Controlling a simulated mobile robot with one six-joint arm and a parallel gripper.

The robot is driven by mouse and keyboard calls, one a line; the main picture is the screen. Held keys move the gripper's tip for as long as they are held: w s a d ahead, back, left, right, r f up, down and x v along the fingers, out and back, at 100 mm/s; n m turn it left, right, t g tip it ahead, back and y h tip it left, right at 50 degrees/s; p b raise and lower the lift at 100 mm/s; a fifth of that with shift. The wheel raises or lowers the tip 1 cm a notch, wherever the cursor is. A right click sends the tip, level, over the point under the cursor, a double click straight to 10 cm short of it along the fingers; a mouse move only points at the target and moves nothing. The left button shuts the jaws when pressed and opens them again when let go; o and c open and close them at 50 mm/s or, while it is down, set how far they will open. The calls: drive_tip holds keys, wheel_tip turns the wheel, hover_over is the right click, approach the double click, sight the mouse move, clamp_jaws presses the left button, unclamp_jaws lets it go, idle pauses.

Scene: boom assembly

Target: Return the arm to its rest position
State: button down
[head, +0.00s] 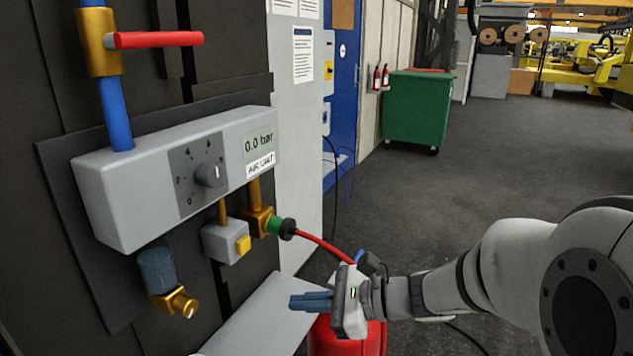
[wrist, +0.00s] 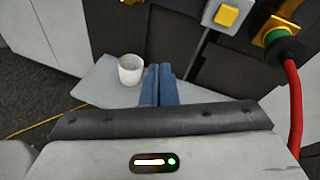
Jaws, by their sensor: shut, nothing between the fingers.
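My gripper (head: 311,300) is at the lower middle of the head view, with its blue fingers together and empty. It is in front of the wall unit and over or beside a light grey shelf (head: 250,318). In the wrist view the blue fingers (wrist: 158,84) lie side by side, pointing toward the shelf (wrist: 100,88). A white cup (wrist: 131,69) stands on the shelf just left of the fingertips. My arm (head: 505,270) reaches in from the right of the head view.
The grey air unit (head: 130,195) reads 0.0 bar. A red hose (head: 325,246) runs from its green-and-black coupling (head: 283,227) down behind my gripper. A red cylinder (head: 345,340) stands below my gripper. A green bin (head: 417,110) stands farther back. The floor right of it is clear.

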drive_tip(key=s+d+f+n+g+h, duration=0.35)
drive_tip(key=s+d+n+h, duration=0.3)
drive_tip(key=s+n, duration=0.3)
drive_tip(key=d+n+t+h+p, duration=0.1)
drive_tip(key=d+n+t+h, duration=0.1)
drive_tip(key=d+n+h, duration=0.6)
drive_tip(key=shift+s+d+r+t, duration=0.15)
drive_tip(key=shift+s+d+t, duration=0.2)
drive_tip(key=shift+d, duration=0.9)
